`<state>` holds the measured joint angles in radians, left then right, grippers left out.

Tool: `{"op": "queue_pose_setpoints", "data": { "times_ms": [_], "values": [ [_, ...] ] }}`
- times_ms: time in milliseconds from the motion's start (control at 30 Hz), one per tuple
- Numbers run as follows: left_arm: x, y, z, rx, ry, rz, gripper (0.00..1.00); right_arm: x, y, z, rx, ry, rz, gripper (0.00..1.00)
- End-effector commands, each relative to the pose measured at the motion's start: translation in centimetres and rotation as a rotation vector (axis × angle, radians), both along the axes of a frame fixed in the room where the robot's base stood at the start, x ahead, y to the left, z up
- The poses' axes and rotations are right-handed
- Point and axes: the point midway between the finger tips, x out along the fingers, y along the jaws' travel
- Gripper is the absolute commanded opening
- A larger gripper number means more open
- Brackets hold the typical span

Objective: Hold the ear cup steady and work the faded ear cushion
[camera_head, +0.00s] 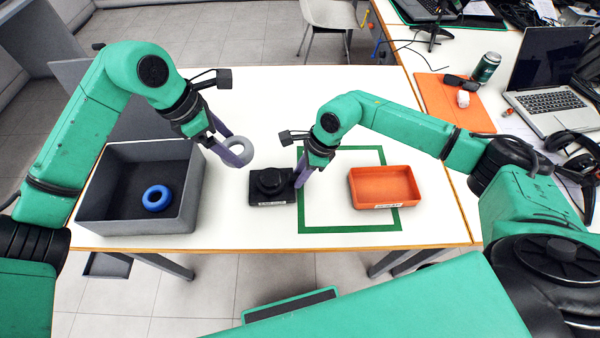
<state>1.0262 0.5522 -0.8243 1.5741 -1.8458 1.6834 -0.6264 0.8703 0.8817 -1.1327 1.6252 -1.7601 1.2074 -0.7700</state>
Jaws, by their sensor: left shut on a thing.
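The faded ear cushion, a pale grey ring (238,151), is held off the table by my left gripper (232,153), with the fingers closed on it. The black ear cup (270,182) sits on a low black base on the white table, below and right of the cushion and apart from it. My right gripper (301,179) points down at the right edge of that base. Whether its fingers grip the base, and how far apart they are, I cannot tell. A blue ring cushion (157,198) lies inside the grey bin (186,212) at the left.
An orange tray (384,204) stands inside a green square outline (350,229) right of the ear cup. A laptop (545,85), a can (486,67), an orange mat (425,88) and headphones (570,150) lie at the right. The table behind the cushion is clear.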

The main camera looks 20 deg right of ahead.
Motion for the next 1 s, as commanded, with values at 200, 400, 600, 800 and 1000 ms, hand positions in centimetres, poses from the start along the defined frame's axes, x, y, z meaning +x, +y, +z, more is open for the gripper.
{"op": "queue_pose_setpoints", "data": {
  "times_ms": [200,400,600,800,1000],
  "values": [
    [0.0,0.0,0.0,0.0,0.0,0.0,0.2,0.0,0.0,0.0,0.0,0.0,0.0,0.62],
    [0.0,0.0,0.0,0.0,0.0,0.0,0.2,0.0,-0.1,0.3,0.0,-0.001,0.0,0.62],
    [0.0,0.0,0.0,0.0,0.0,0.0,0.2,-0.2,-1.4,3.9,-0.001,-0.004,-0.001,0.62],
    [0.0,0.0,0.0,0.0,0.0,0.0,0.2,-0.5,-3.2,8.9,-0.001,-0.004,-0.001,0.62],
    [0.0,0.0,0.0,0.0,0.0,0.0,0.2,-0.8,-4.0,11.2,0.0,0.0,0.0,0.62]
  ]
}}
